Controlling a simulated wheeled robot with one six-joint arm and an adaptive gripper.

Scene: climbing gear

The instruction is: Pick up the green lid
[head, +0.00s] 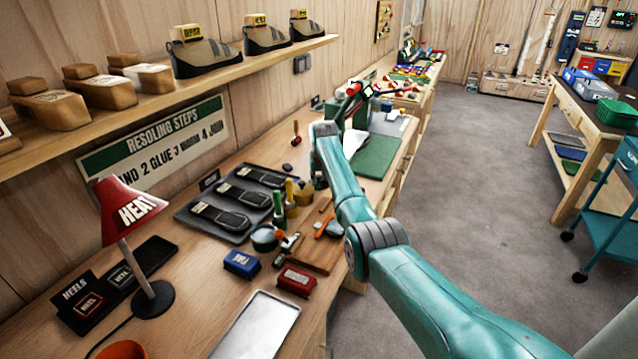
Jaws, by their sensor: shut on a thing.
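My teal arm reaches from the lower right over the workbench (200,285). Its wrist end (325,130) is above the bench near the middle of the picture, and a small teal part of it shows just left of the forearm. My gripper's fingers are hidden behind the forearm, so I cannot see what is between them. No other clear green lid shows.
Close around the tin are green and yellow bottles (278,208), a blue block (241,263), a red block (296,280) and a wooden board (318,257) with tools. A black tray (222,232) holds soles. A red lamp (130,212) stands left. A metal tray (257,326) lies in front.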

